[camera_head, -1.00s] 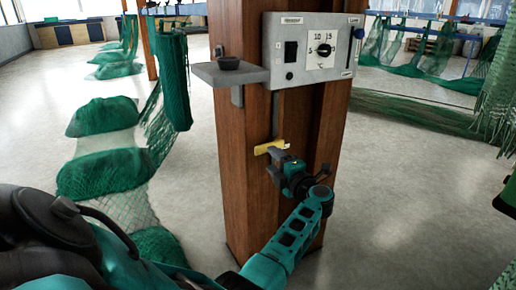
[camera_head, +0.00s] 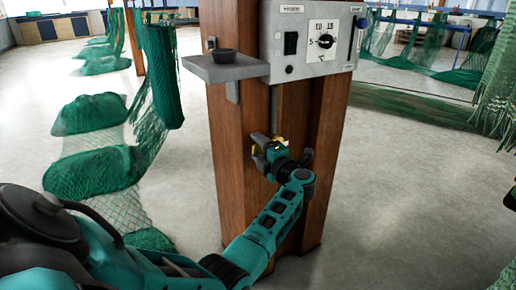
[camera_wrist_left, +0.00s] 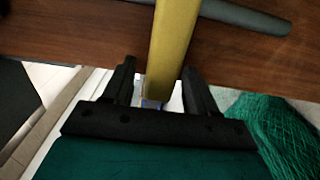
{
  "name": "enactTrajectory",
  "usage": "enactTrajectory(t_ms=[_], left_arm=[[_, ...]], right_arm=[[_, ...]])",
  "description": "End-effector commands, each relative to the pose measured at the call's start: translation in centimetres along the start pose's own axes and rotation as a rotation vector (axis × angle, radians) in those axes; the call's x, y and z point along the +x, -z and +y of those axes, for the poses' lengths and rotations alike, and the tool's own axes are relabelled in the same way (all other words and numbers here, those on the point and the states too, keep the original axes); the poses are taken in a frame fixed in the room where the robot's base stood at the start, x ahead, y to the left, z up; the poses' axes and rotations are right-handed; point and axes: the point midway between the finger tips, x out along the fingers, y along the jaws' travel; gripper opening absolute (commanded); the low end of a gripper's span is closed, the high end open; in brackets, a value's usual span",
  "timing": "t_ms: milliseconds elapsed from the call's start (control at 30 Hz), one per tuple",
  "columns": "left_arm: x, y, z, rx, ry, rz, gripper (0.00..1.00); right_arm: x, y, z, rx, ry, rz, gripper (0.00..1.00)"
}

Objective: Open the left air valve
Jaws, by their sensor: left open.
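The air valve shows as a yellow handle (camera_wrist_left: 176,40) in front of the brown wooden post in the left wrist view. My left gripper (camera_wrist_left: 158,75) is open, with one black finger on each side of the handle's near end. In the head view my left gripper (camera_head: 261,153) is at the post, below the grey control box. It hides most of the yellow handle (camera_head: 279,140) there. I cannot tell whether the fingers touch the handle.
The wooden post (camera_head: 228,175) carries the grey control box (camera_head: 283,70) with a dial and a small shelf (camera_head: 222,67). A dark grey pipe (camera_wrist_left: 245,16) runs beside the handle. Green nets (camera_head: 95,170) lie on the left. The floor right of the post is clear.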

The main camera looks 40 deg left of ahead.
Motion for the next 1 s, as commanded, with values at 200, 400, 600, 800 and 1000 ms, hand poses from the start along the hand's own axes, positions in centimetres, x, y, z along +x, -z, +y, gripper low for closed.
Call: enactTrajectory(t_ms=[200, 400, 600, 800, 1000], left_arm=[[0.01, -0.01, 0.02, 0.000, 0.000, 0.000, 0.56], [0.00, 0.00, 0.00, 0.000, 0.000, 0.000, 0.36], [0.00, 0.00, -0.01, 0.000, 0.000, 0.000, 0.17], [0.00, 0.00, -0.02, 0.000, 0.000, 0.000, 0.00], [0.00, 0.00, -0.02, 0.000, 0.000, 0.000, 0.00]], right_arm=[[0.00, -0.08, 0.06, -0.004, 0.000, -0.002, 0.78], [0.06, -0.27, 0.08, -0.005, 0.000, -0.006, 0.78], [0.10, -0.41, 0.10, -0.005, 0.000, -0.009, 0.78], [0.10, -0.40, 0.11, -0.005, 0.000, -0.009, 0.78], [0.10, -0.38, 0.12, -0.005, -0.001, -0.008, 0.78]])
